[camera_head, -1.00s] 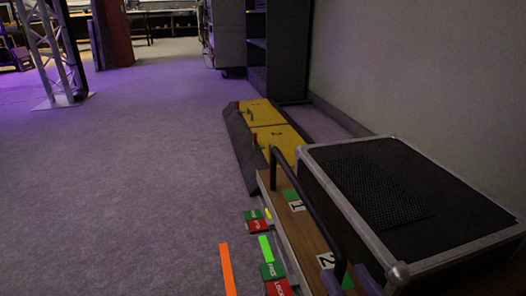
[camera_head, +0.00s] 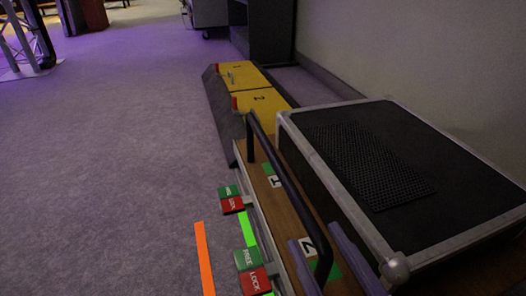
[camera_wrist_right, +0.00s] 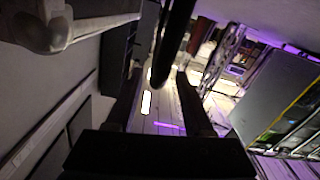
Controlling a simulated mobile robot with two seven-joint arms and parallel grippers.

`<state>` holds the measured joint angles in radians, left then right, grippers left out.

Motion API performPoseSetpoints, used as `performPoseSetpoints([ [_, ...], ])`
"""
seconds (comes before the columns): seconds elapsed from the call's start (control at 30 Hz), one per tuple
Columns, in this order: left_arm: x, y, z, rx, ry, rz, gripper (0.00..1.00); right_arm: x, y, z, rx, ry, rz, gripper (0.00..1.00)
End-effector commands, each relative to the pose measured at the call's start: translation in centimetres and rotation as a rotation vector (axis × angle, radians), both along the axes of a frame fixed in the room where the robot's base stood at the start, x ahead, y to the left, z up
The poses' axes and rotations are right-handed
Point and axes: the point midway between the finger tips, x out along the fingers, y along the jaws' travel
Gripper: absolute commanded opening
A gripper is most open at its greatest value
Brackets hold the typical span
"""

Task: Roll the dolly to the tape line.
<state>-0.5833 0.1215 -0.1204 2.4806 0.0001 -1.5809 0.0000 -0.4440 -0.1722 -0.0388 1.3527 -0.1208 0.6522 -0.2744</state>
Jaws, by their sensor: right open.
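The dolly has a wooden deck (camera_head: 277,199) with plates marked 1 and 2 and a black push bar (camera_head: 283,178). Green FREE and red LOCK pedals (camera_head: 253,279) sit on its left side; I cannot tell which are pressed. My right gripper (camera_head: 318,240) is open, its fingers on either side of the bar's near end. In the right wrist view the bar (camera_wrist_right: 172,45) shows between the open fingers; contact is unclear. An orange tape strip (camera_head: 204,258) lies on the floor left of the dolly, and a green strip (camera_head: 247,231) beside the pedals. My left gripper is out of view.
A black metal-edged case (camera_head: 395,165) stands right of the bar, near the wall. Yellow-topped blocks (camera_head: 259,98) marked 1 and 2 lie beyond the dolly. A dark cabinet (camera_head: 263,35) is behind them. Open carpet (camera_head: 120,170) spreads to the left.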

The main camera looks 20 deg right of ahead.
Motion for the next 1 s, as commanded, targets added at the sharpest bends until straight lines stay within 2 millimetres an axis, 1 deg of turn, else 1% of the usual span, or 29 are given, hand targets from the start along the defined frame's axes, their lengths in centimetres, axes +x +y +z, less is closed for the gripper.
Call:
performPoseSetpoints([
  [0.03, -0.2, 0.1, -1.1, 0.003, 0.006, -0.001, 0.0, 1.2, 0.0, -0.3, 0.0, -0.007, -0.001, 0.52],
  [0.1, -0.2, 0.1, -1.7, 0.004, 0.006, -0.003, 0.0, 2.4, 0.0, -0.3, 0.0, -0.007, -0.001, 0.52],
  [0.2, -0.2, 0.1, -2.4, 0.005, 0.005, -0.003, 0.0, 3.9, 0.1, -0.3, 0.0, -0.005, -0.001, 0.52],
  [0.3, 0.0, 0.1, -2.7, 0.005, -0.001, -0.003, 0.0, 4.9, 0.1, -0.2, 0.001, -0.004, -0.001, 0.52],
  [0.43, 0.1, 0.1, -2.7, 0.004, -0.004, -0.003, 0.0, 5.4, 0.1, -0.1, 0.001, -0.001, -0.001, 0.52],
  [0.67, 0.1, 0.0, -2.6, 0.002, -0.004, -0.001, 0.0, 5.4, 0.1, 0.0, 0.002, 0.0, -0.001, 0.51],
  [1.0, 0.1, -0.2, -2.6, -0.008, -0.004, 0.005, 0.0, 5.4, 0.1, 0.0, 0.001, 0.0, -0.001, 0.13],
])
